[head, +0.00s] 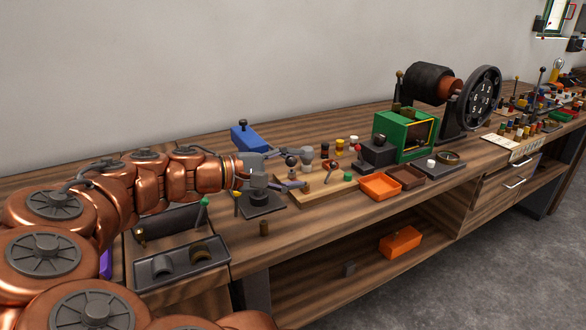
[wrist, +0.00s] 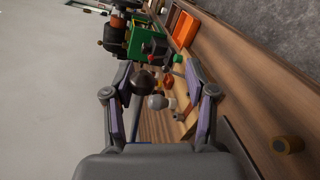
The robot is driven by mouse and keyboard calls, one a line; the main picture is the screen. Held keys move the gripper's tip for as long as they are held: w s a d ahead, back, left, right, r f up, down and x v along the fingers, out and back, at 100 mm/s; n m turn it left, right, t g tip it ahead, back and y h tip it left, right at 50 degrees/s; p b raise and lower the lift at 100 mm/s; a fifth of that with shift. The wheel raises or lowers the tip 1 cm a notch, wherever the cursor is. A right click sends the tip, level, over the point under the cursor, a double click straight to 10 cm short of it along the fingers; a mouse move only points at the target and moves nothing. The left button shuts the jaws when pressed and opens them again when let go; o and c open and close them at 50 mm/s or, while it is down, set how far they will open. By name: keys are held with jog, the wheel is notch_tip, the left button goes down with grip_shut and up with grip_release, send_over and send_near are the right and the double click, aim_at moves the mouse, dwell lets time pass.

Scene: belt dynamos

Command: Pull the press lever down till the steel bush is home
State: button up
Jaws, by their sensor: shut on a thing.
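The press stands on the bench at my gripper, with a blue body (head: 246,138) and a dark base plate (head: 262,204). The dark ball knob (wrist: 144,82) of its lever lies between my fingers in the wrist view, closer to the left finger. My gripper (head: 297,171) is shut on this knob, in front of the press; it also shows in the wrist view (wrist: 159,70). In the head view the dark knob (head: 292,161) is partly covered by the fingers. I cannot make out the steel bush or how deep it sits; my gripper hides much of the press.
A wooden board (head: 335,187) with small parts lies to the right, then orange (head: 381,187) and brown trays. A green housing (head: 405,135) and a dark dynamo stand behind.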

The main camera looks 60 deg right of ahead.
jog(key=v, duration=1.2)
jog(key=shift+r, duration=0.1)
jog(key=shift+c, duration=0.4)
